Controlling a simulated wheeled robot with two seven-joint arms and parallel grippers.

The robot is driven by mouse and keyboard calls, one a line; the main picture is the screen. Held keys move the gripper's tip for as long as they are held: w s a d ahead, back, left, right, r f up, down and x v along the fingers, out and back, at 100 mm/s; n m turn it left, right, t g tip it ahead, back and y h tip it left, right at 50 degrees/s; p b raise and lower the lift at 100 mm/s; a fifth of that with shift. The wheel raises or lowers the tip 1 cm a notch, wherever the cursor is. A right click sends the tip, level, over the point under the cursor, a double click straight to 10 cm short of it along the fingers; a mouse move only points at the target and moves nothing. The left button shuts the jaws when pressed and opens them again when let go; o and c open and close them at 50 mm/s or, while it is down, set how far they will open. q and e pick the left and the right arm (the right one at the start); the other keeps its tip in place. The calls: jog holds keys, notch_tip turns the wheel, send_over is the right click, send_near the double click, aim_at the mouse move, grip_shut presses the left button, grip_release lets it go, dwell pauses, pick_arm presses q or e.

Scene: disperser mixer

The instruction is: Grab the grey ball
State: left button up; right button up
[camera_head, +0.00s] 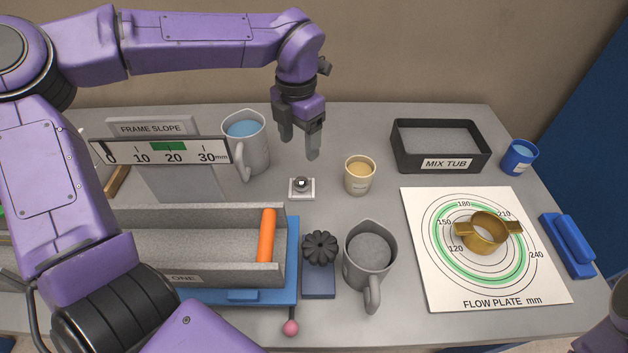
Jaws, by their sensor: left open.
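The grey ball (301,184) is small and shiny. It sits on a small white square holder (301,195) near the middle of the table, with a bright spot on its top. My left gripper (300,148) is open and empty, pointing down above and slightly behind the ball. Its fingers are apart from the ball and do not cover it. My right gripper is out of the picture.
A grey jug of blue liquid (245,145) stands left of my left gripper, and a small beige cup (359,175) stands right of the ball. A dark fluted knob (320,247), a grey jug (369,255) and a trough with an orange bar (266,235) are in front.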

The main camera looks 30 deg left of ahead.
aim_at(302, 179)
pick_arm(q)
jog(key=f, duration=0.7)
jog(key=s+f, duration=0.1)
jog(key=f, duration=0.3)
jog(key=shift+d+p, duration=0.3)
jog(key=shift+r, duration=0.1)
jog(key=c, duration=1.3)
